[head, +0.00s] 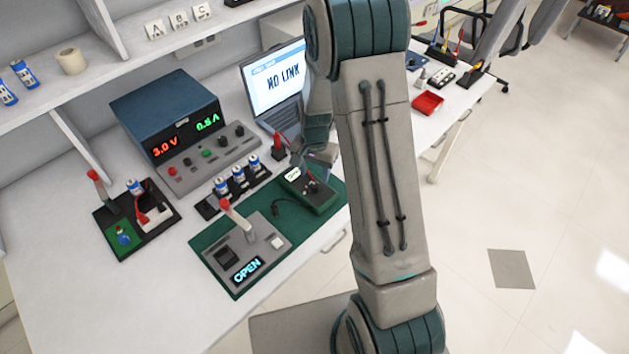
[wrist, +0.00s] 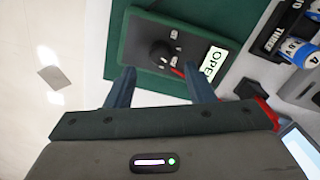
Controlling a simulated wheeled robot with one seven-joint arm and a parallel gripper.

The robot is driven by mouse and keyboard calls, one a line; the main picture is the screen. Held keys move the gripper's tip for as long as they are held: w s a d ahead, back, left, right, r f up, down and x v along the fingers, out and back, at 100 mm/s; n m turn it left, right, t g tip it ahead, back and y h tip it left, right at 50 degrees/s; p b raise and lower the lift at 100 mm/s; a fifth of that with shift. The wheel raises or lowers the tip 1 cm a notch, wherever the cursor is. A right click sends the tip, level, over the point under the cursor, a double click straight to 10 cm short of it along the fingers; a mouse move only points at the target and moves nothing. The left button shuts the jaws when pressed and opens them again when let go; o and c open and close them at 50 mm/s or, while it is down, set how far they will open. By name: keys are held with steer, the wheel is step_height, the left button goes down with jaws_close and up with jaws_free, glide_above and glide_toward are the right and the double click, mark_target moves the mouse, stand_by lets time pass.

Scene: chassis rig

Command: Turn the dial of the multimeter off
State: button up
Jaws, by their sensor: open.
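The multimeter (head: 322,200) is a dark handheld meter with a green edge, lying on a green mat (head: 338,176) near the table's front edge. In the wrist view the multimeter (wrist: 138,42) fills the top middle, with a round black dial (wrist: 160,53) and a lit screen (wrist: 213,62) whose visible letters read "OPE". My gripper (wrist: 159,72) is open and empty, its two fingers pointing toward the meter with the dial between their lines. They look apart from the dial; the exact gap cannot be told. In the head view my arm partly hides the gripper.
A lever box (head: 250,243) reading "OPEN" stands left of the meter. Several batteries (head: 238,175) sit in a black holder behind. A power supply (head: 165,112) and a laptop (head: 273,75) reading "NO LINK" stand farther back.

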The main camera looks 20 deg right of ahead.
mark_target(315, 185)
steer(key=shift+f, duration=2.7)
steer(key=c, duration=1)
